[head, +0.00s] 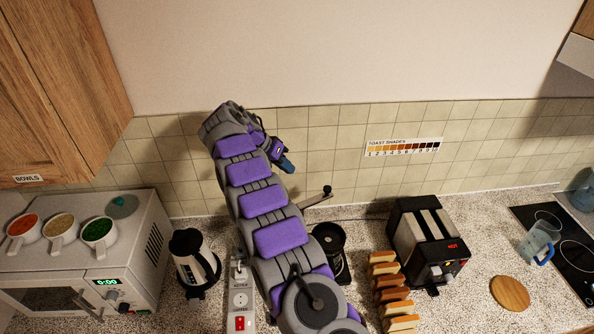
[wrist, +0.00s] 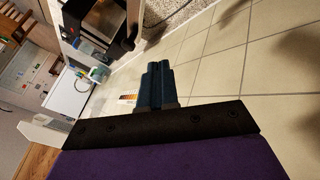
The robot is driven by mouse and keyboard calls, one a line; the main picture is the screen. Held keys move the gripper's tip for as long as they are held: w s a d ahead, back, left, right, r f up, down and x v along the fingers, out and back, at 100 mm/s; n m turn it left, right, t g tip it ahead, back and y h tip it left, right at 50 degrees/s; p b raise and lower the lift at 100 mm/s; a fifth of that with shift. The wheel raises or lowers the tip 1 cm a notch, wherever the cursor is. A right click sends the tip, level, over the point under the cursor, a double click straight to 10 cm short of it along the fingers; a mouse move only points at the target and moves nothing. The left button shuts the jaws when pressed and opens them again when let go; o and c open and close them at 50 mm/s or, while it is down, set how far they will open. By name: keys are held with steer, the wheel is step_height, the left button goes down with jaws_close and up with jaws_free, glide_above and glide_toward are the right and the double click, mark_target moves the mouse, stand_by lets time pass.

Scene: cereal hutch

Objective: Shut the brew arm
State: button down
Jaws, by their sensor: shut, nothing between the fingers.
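The brew arm (head: 316,199) is a thin metal lever with a dark knob at its end. In the head view it sticks out to the upper right from behind my arm, tilted upward. Below it is a black coffee maker (head: 331,238) with a round top, partly hidden by my arm. My gripper (head: 287,164) is above and left of the lever's knob, apart from it, in front of the tiled wall. In the wrist view its blue fingers (wrist: 158,80) are together and empty. I cannot make out the brew arm in the wrist view.
Bread slices (head: 390,292) and a black toaster (head: 428,242) stand right of the coffee maker. A kettle (head: 194,262), a power strip (head: 241,297) and a microwave (head: 130,250) with cups on top are on the left. The tiled wall (head: 350,135) is close behind my gripper.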

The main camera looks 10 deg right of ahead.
mark_target(315, 197)
steer(key=s+d+f+p, duration=0.1)
steer(key=d+f+p, duration=0.1)
steer(key=d+f, duration=0.5)
steer(key=shift+s+d+p, duration=0.2)
steer(key=shift+d+p, duration=0.2)
steer(key=shift+d, duration=0.45)
steer(key=shift+f, duration=0.1)
